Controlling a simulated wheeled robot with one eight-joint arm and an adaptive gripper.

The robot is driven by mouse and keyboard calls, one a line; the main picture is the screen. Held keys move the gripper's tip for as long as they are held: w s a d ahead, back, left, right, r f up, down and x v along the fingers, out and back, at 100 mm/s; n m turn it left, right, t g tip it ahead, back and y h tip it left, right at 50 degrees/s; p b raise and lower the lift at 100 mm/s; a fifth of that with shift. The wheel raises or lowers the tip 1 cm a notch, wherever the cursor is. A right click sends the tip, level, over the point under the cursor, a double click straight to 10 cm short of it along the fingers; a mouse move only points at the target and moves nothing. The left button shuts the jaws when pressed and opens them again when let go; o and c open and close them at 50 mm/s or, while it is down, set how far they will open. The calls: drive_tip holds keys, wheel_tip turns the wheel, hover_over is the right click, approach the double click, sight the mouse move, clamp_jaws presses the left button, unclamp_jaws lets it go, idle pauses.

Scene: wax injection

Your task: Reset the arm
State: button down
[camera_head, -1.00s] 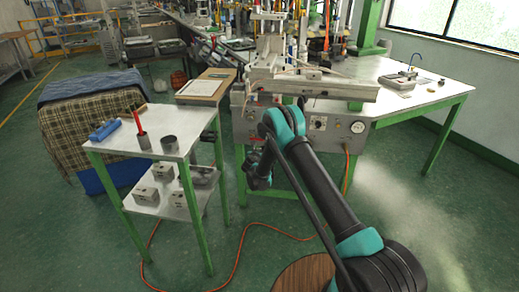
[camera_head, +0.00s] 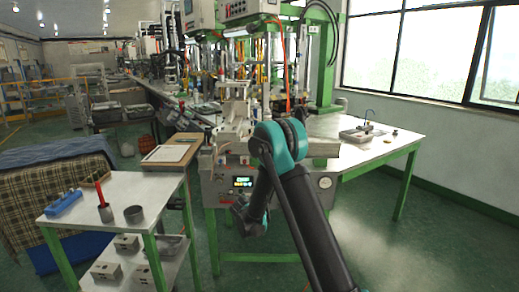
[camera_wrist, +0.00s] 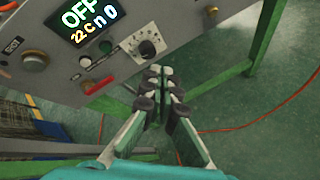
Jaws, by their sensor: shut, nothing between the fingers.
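My gripper (camera_wrist: 168,92) is shut and empty in the wrist view. Its two fingers meet in front of the grey control panel of the wax injection machine. The panel's display (camera_wrist: 85,18) reads OFF, and a black-and-white dial (camera_wrist: 147,45) sits beside it. In the head view my teal and black arm (camera_head: 280,150) is bent in front of the machine (camera_head: 236,168), with its wrist end (camera_head: 250,215) low beside the panel. The fingertips are too small to make out there.
A white table (camera_head: 385,150) stands at the right. An orange hose (camera_wrist: 260,118) lies on the green floor.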

drive_tip(key=s+d+r+m+g, duration=0.2)
drive_tip(key=s+d+r+m, duration=0.3)
drive_tip(key=s+d+m, duration=0.3)
drive_tip(key=s+d+r+m+g, duration=0.2)
drive_tip(key=s+d+r+m, duration=0.3)
drive_tip(key=s+d, duration=0.55)
drive_tip(key=s+d+f+m+g+y, duration=0.1)
drive_tip(key=s+m, duration=0.5)
drive_tip(key=s, duration=0.8)
drive_tip(key=s+d+f+m+g, duration=0.1)
drive_tip(key=s+d+m, duration=0.3)
drive_tip(key=s, duration=1)
drive_tip(key=m+g, duration=0.1)
drive_tip(key=m, duration=0.2)
drive_tip(key=shift+f+y, duration=0.2)
drive_tip(key=shift+y, duration=0.2)
